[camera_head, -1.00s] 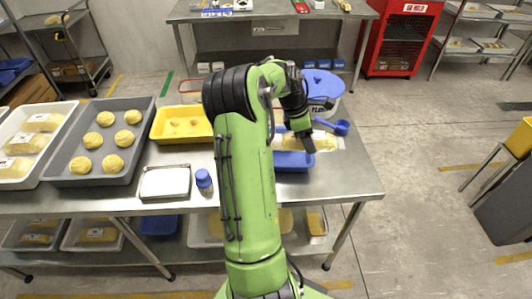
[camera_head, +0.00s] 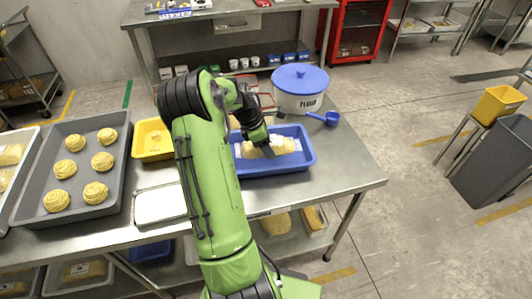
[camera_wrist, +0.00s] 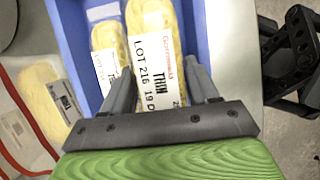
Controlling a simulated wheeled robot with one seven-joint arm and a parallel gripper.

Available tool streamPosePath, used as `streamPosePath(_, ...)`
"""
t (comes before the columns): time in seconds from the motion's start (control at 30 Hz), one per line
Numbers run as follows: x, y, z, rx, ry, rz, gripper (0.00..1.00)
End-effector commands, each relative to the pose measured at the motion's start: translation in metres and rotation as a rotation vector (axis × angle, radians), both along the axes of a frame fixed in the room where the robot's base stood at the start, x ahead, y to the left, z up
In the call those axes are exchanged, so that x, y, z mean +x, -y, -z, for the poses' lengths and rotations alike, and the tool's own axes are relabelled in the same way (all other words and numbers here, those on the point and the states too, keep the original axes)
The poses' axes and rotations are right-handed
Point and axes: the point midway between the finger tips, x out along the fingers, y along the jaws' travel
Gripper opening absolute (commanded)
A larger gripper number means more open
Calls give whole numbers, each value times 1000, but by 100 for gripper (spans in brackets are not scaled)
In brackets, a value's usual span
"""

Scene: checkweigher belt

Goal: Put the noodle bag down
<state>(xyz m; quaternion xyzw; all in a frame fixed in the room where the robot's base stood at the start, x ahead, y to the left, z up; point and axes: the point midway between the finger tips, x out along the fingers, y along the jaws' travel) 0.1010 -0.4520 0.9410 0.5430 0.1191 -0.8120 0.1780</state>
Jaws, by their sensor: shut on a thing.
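My gripper (camera_wrist: 163,92) is shut on a noodle bag (camera_wrist: 158,35), a yellow pack with a white label reading "THIN". In the wrist view the fingers stand on either side of it, and it lies within the outline of the blue tray (camera_wrist: 68,25). A second noodle bag (camera_wrist: 106,38) lies beside it in the tray, to the left. In the head view my gripper (camera_head: 266,152) is over the blue tray (camera_head: 290,164), with yellow bags showing around the fingers. I cannot tell whether the held bag touches the tray floor.
A flour tub (camera_head: 300,100) with a blue lid and a blue scoop (camera_head: 325,118) stand behind the tray. A grey tray of noodle nests (camera_head: 72,204), a yellow tray (camera_head: 150,148) and a metal pan (camera_head: 158,206) are left. Bare table (camera_head: 345,165) lies right of the blue tray.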

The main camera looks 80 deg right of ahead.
Motion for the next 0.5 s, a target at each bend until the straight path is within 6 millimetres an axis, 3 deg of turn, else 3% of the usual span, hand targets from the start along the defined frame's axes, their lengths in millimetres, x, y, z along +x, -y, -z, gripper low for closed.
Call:
streamPosePath(0.03, -1, 0, 13, 3, -2, 2, 19)
streamPosePath(0.13, -1, 0, 26, 0, -1, 1, 19)
streamPosePath(0.5, 0, 0, 30, -2, 0, 1, 19)
